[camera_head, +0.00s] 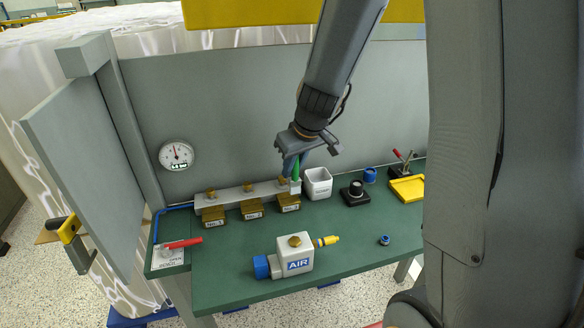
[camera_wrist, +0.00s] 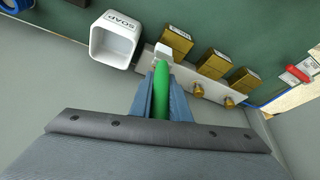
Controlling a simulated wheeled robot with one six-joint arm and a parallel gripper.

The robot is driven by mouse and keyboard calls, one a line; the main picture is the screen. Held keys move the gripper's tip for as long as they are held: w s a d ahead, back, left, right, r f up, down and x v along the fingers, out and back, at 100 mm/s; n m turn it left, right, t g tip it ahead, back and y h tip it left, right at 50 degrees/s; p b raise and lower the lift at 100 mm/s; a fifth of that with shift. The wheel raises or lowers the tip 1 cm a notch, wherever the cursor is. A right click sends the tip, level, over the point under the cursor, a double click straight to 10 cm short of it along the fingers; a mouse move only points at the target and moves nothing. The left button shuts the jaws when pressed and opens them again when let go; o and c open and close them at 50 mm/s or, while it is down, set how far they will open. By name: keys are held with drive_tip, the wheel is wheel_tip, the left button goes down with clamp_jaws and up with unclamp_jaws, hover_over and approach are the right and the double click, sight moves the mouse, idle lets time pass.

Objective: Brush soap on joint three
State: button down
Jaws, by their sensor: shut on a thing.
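My gripper (camera_head: 297,160) is shut on the green handle of a brush (camera_wrist: 162,90), which points down with a pale head (camera_wrist: 163,53). The brush also shows in the head view (camera_head: 295,172). Its head is at the right end of the grey pipe bar (camera_head: 234,197), beside the rightmost brass joint (camera_head: 282,181), behind brass block three (camera_head: 289,203). I cannot tell whether the bristles touch the joint. In the wrist view the brush hides that joint, while two other brass joints (camera_wrist: 198,89) show. The white soap cup (camera_head: 318,183) stands just right of the brush; it also shows in the wrist view (camera_wrist: 114,42).
A pressure gauge (camera_head: 176,155) hangs on the grey back panel. A red-handled valve (camera_head: 182,244) is at the left. An AIR unit (camera_head: 294,252) sits in front. A black knob device (camera_head: 355,193) and yellow tray (camera_head: 407,188) stand right. Green bench is clear around the centre.

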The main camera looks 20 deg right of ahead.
drive_tip(key=shift+f+b, duration=0.65)
drive_tip(key=shift+b, duration=0.15)
idle(0.4)
drive_tip(key=shift+a, duration=0.15)
drive_tip(key=shift+a+r+p, duration=0.15)
drive_tip(key=shift+a+p, duration=0.3)
drive_tip(key=shift+a, duration=0.35)
drive_tip(key=shift+a+p, duration=0.3)
drive_tip(key=shift+a, duration=0.7)
drive_tip(key=shift+a+f, duration=0.1)
drive_tip(key=shift+f, duration=0.1)
drive_tip(key=shift+b, duration=0.3)
drive_tip(key=shift+d+b, duration=1.45)
drive_tip(key=shift+d, duration=0.6)
drive_tip(key=shift+r, duration=0.1)
